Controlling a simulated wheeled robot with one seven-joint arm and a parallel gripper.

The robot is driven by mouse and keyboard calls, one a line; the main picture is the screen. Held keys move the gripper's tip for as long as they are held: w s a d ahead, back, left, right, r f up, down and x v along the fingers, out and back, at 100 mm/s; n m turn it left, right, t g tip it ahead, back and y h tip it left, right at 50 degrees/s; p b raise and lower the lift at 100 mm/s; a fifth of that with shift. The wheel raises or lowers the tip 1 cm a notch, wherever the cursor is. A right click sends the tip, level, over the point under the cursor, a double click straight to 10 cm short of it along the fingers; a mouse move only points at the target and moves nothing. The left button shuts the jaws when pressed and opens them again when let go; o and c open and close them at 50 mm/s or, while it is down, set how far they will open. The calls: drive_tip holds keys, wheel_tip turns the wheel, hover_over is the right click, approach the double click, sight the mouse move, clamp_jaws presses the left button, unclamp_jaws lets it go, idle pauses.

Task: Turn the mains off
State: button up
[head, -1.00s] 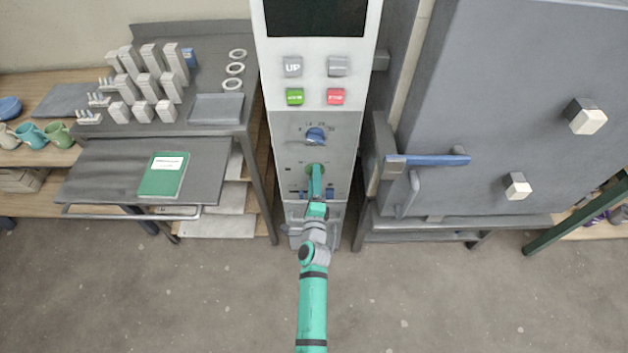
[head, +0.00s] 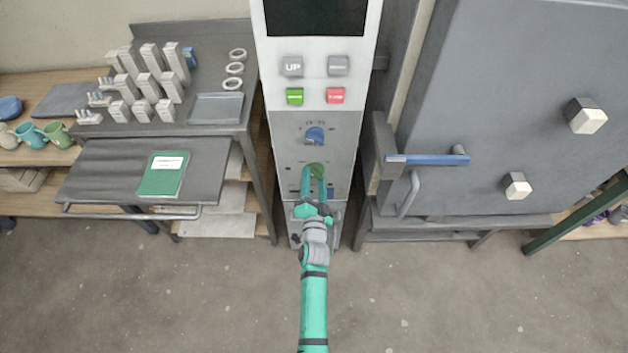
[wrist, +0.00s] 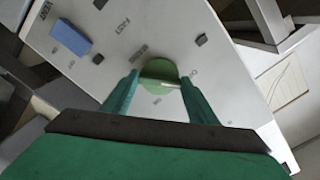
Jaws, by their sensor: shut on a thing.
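The round green knob (head: 317,169) is on the lower front of the pale control column (head: 347,165). In the wrist view, the knob (wrist: 158,71) sits between the two teal fingers, with a pale pointer line toward the right. Small lettering around it is too blurred to read surely. My gripper (head: 313,181) reaches the column from below. In the wrist view, my gripper (wrist: 160,79) is shut on the green knob, one finger at each side. The fingers hide part of the panel below the knob.
A blue dial (head: 315,136) is above the green knob, with green (head: 295,96) and red (head: 335,96) buttons higher. A blue block (wrist: 70,38) shows on the panel. A shelf cart (head: 85,180) stands left, a grey kiln-like door (head: 500,110) right. Floor in front is clear.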

drive_tip(key=shift+n, duration=0.6)
drive_tip(key=o, duration=1)
drive_tip(key=shift+o, duration=0.2)
drive_tip(key=shift+s, duration=0.15)
drive_tip(key=s, duration=1)
drive_tip(key=shift+s, duration=0.3)
